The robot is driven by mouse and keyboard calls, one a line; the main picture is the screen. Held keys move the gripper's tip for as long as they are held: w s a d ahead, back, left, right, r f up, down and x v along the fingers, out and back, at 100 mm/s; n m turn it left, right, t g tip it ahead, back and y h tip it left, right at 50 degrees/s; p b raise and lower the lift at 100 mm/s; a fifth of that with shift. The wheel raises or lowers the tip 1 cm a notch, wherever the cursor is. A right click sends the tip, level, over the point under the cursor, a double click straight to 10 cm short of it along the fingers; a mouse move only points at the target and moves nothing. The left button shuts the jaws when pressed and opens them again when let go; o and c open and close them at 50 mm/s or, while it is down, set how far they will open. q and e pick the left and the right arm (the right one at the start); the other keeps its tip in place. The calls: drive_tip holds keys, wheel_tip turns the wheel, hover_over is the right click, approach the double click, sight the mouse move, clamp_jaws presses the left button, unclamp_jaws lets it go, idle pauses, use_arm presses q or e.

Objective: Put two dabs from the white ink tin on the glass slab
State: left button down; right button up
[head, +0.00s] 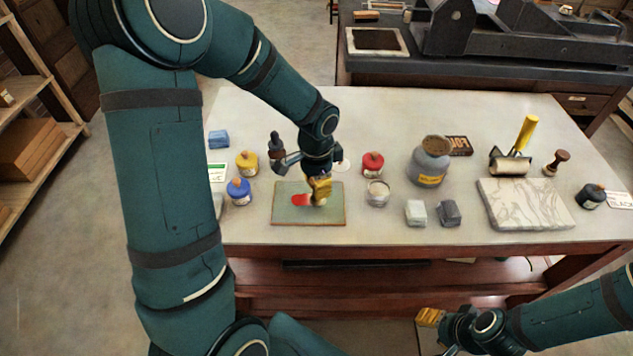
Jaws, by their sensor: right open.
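The glass slab (283,216) is a greenish plate with a brown rim, lying near the front of the table. A red patch (299,200) is on it. My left gripper (320,196) is low over the slab's right part, with yellow fingertips pointing down. A small pale spot shows at its tips; I cannot tell whether it is ink or something held. An open tin with whitish contents (378,193) stands just right of the slab and looks like the white ink tin. My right gripper (431,317) is open and empty, in front of the table at lower right.
Yellow (247,163), blue (240,192) and red (373,165) tins stand around the slab. A grey jar (430,165), two small blocks, a roller (510,163) and a marble slab (525,204) are to the right. My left arm hides the table's left end.

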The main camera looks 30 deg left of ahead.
drive_tip(key=shift+r, duration=0.1)
use_arm(q)
drive_tip(key=shift+r+p, duration=2.9)
drive_tip(key=shift+r, duration=0.65)
use_arm(e)
wheel_tip(320, 180, up, 5)
drive_tip(key=shift+r, duration=0.2)
use_arm(q)
drive_tip(key=shift+w+d, duration=0.1)
use_arm(e)
drive_tip(key=shift+w+d, duration=0.1)
